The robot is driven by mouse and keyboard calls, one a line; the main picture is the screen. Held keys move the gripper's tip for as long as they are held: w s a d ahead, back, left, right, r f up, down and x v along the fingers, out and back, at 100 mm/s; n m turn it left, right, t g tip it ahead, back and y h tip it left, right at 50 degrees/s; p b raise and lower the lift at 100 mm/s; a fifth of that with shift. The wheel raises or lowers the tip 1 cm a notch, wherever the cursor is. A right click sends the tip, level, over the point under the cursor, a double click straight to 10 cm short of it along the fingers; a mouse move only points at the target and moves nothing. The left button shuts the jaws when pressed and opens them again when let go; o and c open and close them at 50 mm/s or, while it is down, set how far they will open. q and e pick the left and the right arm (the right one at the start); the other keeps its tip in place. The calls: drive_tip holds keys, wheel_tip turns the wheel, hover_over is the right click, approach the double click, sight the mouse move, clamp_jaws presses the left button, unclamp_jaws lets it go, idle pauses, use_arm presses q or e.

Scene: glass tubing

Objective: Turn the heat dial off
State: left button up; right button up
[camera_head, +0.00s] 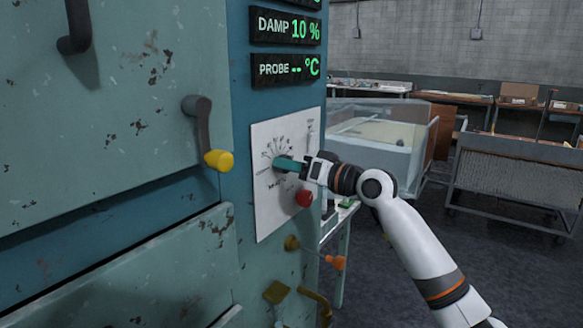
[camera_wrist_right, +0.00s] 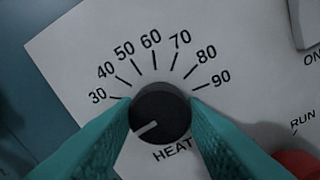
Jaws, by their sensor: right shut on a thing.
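The heat dial (camera_wrist_right: 160,116) is a round black knob on a white panel (camera_wrist_right: 75,50), with "HEAT" printed below it. Its white pointer line lies toward the lower left, past the 30 mark. The printed scale runs from 30 to 90 around its upper side. My right gripper (camera_head: 280,163) reaches the panel from the right, its teal fingers shut on the dial, one on each side. In the head view the fingers mostly hide the dial. My left gripper is not in view.
A red button (camera_head: 304,198) sits just below my right gripper, beside the panel's right edge. A yellow-tipped lever (camera_head: 218,160) stands out on the left. An orange handle (camera_head: 335,262) is below. Dark displays (camera_head: 286,68) above read "DAMP 10 %" and "PROBE -- °C".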

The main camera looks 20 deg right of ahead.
drive_tip(key=shift+f, duration=0.15)
drive_tip(key=o, duration=1)
drive_tip(key=b+v, duration=0.2)
drive_tip(key=v, duration=1)
drive_tip(key=shift+b, duration=0.35)
